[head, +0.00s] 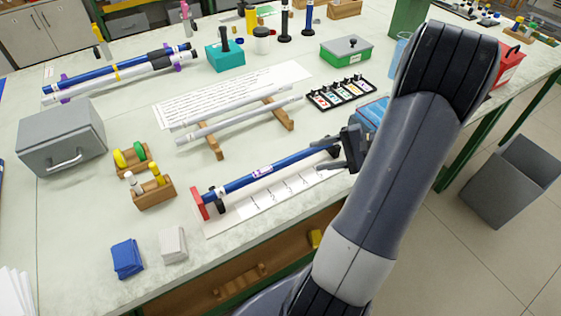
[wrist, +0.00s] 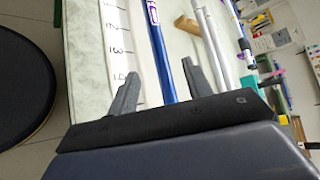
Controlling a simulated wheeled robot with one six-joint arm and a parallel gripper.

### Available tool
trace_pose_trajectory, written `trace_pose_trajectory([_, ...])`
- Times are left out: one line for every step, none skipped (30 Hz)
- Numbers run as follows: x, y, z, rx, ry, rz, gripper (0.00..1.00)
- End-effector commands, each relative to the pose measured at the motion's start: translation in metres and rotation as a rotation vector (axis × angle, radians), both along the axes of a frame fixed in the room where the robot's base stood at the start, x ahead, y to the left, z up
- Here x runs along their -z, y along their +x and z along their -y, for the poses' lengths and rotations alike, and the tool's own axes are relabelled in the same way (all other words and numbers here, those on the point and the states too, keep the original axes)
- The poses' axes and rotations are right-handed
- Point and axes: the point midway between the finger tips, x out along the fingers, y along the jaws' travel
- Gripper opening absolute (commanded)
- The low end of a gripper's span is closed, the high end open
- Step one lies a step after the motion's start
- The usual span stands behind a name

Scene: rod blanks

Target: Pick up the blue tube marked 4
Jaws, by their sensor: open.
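A long blue tube (head: 280,166) with a small white and purple label lies along the front of the bench. Its left end is at a red end piece (head: 198,204), and black supports hold it. I cannot read a number on it. In the wrist view the blue tube (wrist: 160,50) runs between the two fingers, its label near the top edge. My gripper (head: 330,154) is open at the tube's right end, its fingers on either side in the wrist view (wrist: 162,65). I cannot tell whether they touch it. More blue tubes (head: 115,74) lie at the back left.
A white numbered strip (head: 280,197) lies beside the tube. Behind it, pale rods (head: 240,121) rest on wooden supports (head: 213,146). A black tray of small labelled pieces (head: 340,94) and a blue box (head: 371,110) are near my arm. A grey bin (head: 512,180) stands on the floor.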

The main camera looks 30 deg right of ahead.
Motion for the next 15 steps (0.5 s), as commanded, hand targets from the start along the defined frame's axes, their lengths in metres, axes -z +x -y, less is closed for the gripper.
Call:
trace_pose_trajectory([0.003, 0.004, -0.008, -0.005, 0.004, -0.001, 0.48])
trace_pose_trajectory([0.005, 0.007, -0.012, -0.006, 0.002, -0.001, 0.48])
trace_pose_trajectory([0.008, 0.011, -0.017, -0.006, 0.002, -0.002, 0.48])
trace_pose_trajectory([0.010, 0.013, -0.021, -0.007, 0.001, -0.002, 0.48])
trace_pose_trajectory([0.012, 0.016, -0.024, -0.007, 0.001, -0.002, 0.48])
trace_pose_trajectory([0.014, 0.019, -0.028, -0.006, 0.002, -0.002, 0.48])
trace_pose_trajectory([0.016, 0.020, -0.030, -0.006, 0.001, -0.003, 0.48])
trace_pose_trajectory([0.018, 0.022, -0.032, -0.006, 0.000, -0.004, 0.48])
trace_pose_trajectory([0.019, 0.023, -0.034, -0.005, 0.000, -0.002, 0.48])
trace_pose_trajectory([0.019, 0.024, -0.035, -0.005, -0.001, -0.002, 0.48])
trace_pose_trajectory([0.020, 0.025, -0.036, -0.005, -0.001, -0.002, 0.48])
trace_pose_trajectory([0.021, 0.026, -0.039, -0.005, 0.000, -0.002, 0.48])
trace_pose_trajectory([0.023, 0.027, -0.042, -0.006, -0.001, -0.003, 0.48])
trace_pose_trajectory([0.024, 0.029, -0.045, -0.007, 0.000, -0.004, 0.48])
trace_pose_trajectory([0.026, 0.031, -0.050, -0.007, 0.001, -0.005, 0.48])
